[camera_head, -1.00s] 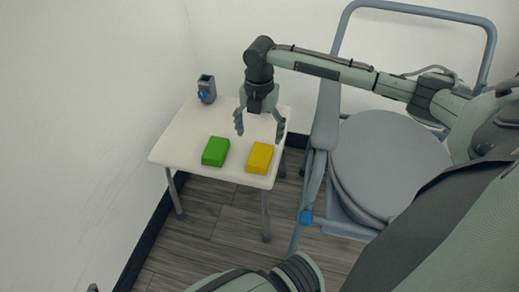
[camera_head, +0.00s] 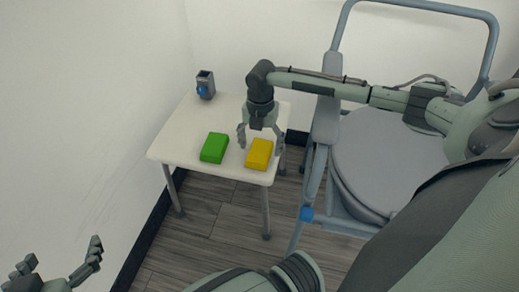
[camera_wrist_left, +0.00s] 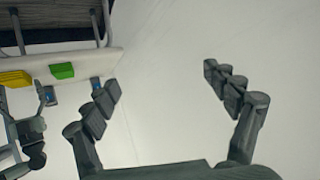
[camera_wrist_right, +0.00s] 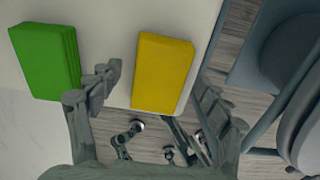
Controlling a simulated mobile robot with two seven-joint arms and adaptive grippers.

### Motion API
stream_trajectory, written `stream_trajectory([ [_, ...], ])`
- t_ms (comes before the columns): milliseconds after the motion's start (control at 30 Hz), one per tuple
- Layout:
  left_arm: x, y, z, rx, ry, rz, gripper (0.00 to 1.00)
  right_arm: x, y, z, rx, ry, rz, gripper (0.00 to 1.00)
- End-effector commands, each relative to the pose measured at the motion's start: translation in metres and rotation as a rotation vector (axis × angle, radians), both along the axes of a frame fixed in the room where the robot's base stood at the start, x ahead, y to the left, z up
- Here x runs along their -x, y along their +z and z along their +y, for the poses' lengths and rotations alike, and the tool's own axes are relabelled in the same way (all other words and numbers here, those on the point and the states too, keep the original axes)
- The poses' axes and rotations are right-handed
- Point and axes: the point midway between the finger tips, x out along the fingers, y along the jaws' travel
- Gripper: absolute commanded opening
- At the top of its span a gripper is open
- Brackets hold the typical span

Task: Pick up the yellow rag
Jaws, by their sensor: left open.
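The yellow rag (camera_head: 259,156) is a thick folded block on the white table, near its front right corner. In the right wrist view the yellow rag (camera_wrist_right: 162,72) lies between the spread fingers. My right gripper (camera_head: 261,144) is open, pointing down over the rag's far end; no grip on it shows. It also shows in the right wrist view (camera_wrist_right: 157,88). My left gripper (camera_head: 58,266) is open and empty at the lower left, away from the table. The left wrist view shows its spread fingers (camera_wrist_left: 162,85) against bare wall.
A green folded block (camera_head: 214,148) lies left of the rag with a gap. A grey holder with a blue part (camera_head: 205,86) stands at the table's back left. The white table (camera_head: 180,135) is otherwise clear. A grey chair-like frame (camera_head: 385,160) stands to its right.

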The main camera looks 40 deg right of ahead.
Motion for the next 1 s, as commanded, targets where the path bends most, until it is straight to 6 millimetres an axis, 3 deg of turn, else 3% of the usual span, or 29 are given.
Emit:
stream_trajectory([
  [33, 0.000, 0.000, 0.000, 0.000, 0.000, 0.000, 0.86, 0.000, 0.000, 0.000, 0.000, 0.000, 0.000, 0.68],
  [333, 0.000, 0.000, 0.000, 0.000, 0.000, 0.002, 0.86, 0.000, 0.000, 0.000, 0.000, -0.001, 0.000, 0.31],
  [667, 0.001, -0.001, 0.001, -0.002, 0.002, 0.009, 0.86, 0.000, 0.005, 0.000, 0.001, -0.001, -0.001, 0.31],
  [967, 0.023, -0.025, 0.028, -0.066, 0.051, 0.172, 0.86, -0.002, 0.044, 0.000, -0.001, 0.000, -0.004, 0.31],
  [1000, 0.029, -0.030, 0.034, -0.078, 0.061, 0.208, 0.86, 0.005, 0.049, 0.007, -0.001, 0.005, 0.000, 0.31],
])
